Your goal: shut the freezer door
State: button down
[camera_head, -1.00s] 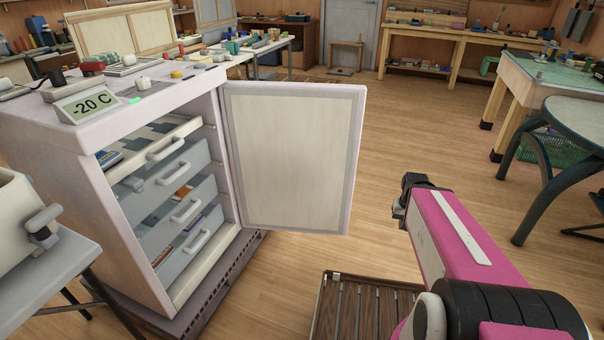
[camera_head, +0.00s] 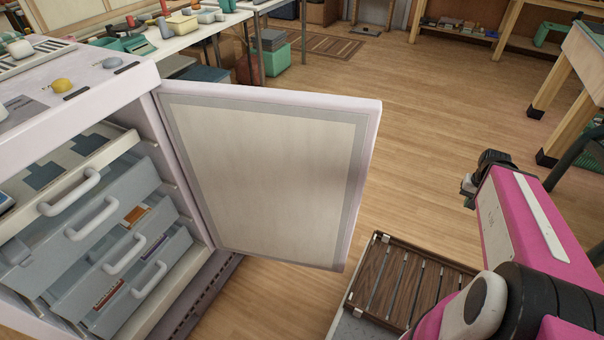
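The freezer (camera_head: 104,98) is a pale upright cabinet at the left, with its front open. Its door (camera_head: 265,175) is swung wide open, hinged on the cabinet's right side, with the cream inner panel facing me. Several drawers with white handles show inside; the grey drawer (camera_head: 90,222) is one of them. My gripper (camera_head: 468,188) is a small dark shape at the far end of my pink arm, right of the door's free edge and apart from it. Its fingers are too small and turned away to tell open from shut.
A slatted wooden tray (camera_head: 410,285) is low in front, below the door's free edge. Wooden floor (camera_head: 430,110) lies clear behind and right of the door. A white table (camera_head: 190,45) stands behind the freezer, and a workbench (camera_head: 585,75) at the right.

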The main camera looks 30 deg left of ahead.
aim_at(281, 175)
jog(key=i, duration=1.75)
jog(key=i+l+u, duration=0.1)
jog(key=i+u, duration=0.35)
jog(key=i+l+u, duration=0.2)
jog(key=i+u, duration=0.3)
jog(key=u, duration=3.6)
jog(key=j, duration=0.1)
